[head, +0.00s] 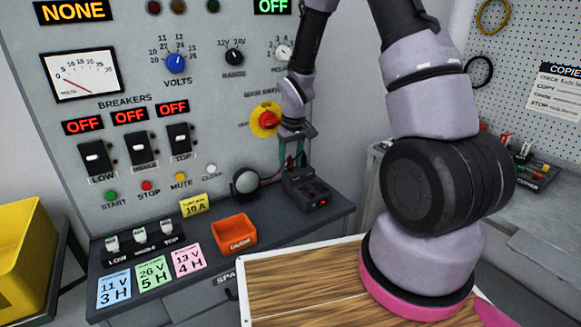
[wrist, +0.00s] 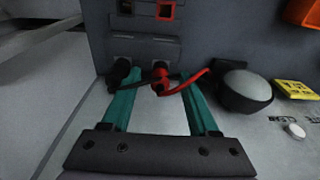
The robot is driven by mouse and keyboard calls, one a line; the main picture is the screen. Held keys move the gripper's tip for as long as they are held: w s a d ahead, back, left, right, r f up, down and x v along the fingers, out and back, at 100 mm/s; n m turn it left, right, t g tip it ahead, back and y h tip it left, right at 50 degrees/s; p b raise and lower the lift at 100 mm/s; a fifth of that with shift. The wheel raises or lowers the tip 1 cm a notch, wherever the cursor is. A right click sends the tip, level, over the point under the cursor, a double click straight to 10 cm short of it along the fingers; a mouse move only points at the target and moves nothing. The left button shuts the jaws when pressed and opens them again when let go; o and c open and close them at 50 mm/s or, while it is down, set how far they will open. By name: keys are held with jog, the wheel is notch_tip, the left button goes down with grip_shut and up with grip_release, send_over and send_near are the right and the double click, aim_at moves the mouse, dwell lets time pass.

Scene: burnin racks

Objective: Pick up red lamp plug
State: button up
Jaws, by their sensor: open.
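The red lamp plug (wrist: 160,76) is in the wrist view, at the near face of a dark grey box (wrist: 140,45); its red lead bends right. A black plug (wrist: 121,68) with a dark lead is beside it on the left. My gripper (wrist: 158,88) is open, with its teal fingers on either side of the red plug; the left fingertip is close to the black plug. I cannot tell whether either finger touches a plug. In the head view my gripper (head: 292,160) points down just behind the box (head: 308,190), and the red plug cannot be made out.
A domed lamp (wrist: 245,88) sits close right of my fingers; it also shows in the head view (head: 246,181). An orange bin (head: 236,232), a yellow note (head: 194,205) and breaker switches stand along the bench. The upright panel with the yellow-red main switch (head: 266,119) is close behind my gripper.

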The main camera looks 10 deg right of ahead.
aim_at(290, 159)
grip_shut()
notch_tip(290, 159, up, 10)
jog(key=shift+r, duration=0.1)
dwell(0.5)
